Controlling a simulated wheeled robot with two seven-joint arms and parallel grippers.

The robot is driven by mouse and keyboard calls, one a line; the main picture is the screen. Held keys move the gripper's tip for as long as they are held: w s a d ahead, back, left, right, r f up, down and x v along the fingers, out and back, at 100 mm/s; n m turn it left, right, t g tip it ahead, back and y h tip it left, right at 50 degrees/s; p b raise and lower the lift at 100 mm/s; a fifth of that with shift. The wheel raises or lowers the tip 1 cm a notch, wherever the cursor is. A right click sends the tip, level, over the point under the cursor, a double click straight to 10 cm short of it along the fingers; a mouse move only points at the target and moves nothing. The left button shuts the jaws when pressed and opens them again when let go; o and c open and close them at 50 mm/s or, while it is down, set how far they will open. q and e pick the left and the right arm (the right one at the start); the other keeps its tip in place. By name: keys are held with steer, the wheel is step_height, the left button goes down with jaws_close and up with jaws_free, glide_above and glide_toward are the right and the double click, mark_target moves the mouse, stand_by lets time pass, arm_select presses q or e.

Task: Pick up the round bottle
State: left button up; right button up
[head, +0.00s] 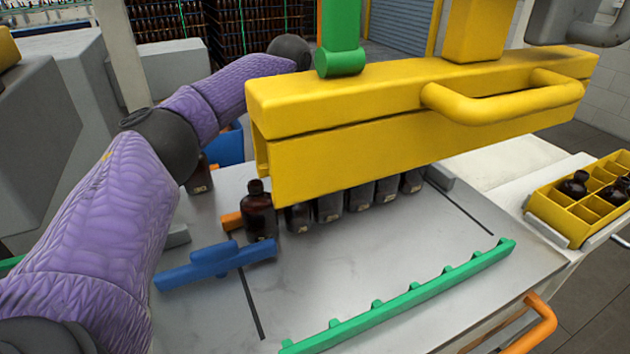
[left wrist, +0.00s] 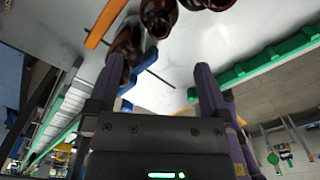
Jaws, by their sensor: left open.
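Several dark amber bottles stand on the grey table (head: 340,285). One amber bottle (head: 258,212) stands at the left end of the row, between an orange piece and a blue bracket. The others, such as this bottle (head: 329,206), are partly hidden under the yellow beam. I cannot tell for sure which is the round one. In the left wrist view my left gripper (left wrist: 160,82) is open, with nothing between its fingers. The end bottle (left wrist: 124,42) shows just beyond the left finger's tip, partly covered by it. In the head view this gripper is hidden.
A yellow beam (head: 360,150) hangs over the row. A blue bracket (head: 215,264) and green toothed rail (head: 400,300) lie in front. Another bottle (head: 200,178) stands behind my left arm. A yellow crate (head: 560,215) is at right. The middle front of the table is clear.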

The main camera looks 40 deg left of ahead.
arm_select(q)
steer(key=f+b, duration=0.1)
steer(key=f, duration=0.4)
steer(key=shift+s, duration=0.2)
steer(key=f, duration=0.2)
steer(key=w+f+b, duration=0.1)
steer(key=f, duration=0.1)
steer(key=shift+a+f, duration=0.15)
steer(key=shift+f, duration=0.1)
steer(key=shift+s+f, duration=0.1)
arm_select(e)
steer(key=shift+s+d+f, duration=0.15)
steer(key=shift+s+f, duration=0.55)
steer(key=shift+f, duration=0.3)
arm_select(q)
steer(key=shift+c, duration=0.3)
steer(key=c, duration=1.1)
step_height(320, 180, up, 18)
steer(key=p, duration=0.4)
arm_select(e)
steer(key=r, duration=0.4)
steer(key=shift+w+r, duration=0.15)
steer(key=shift+w, duration=0.1)
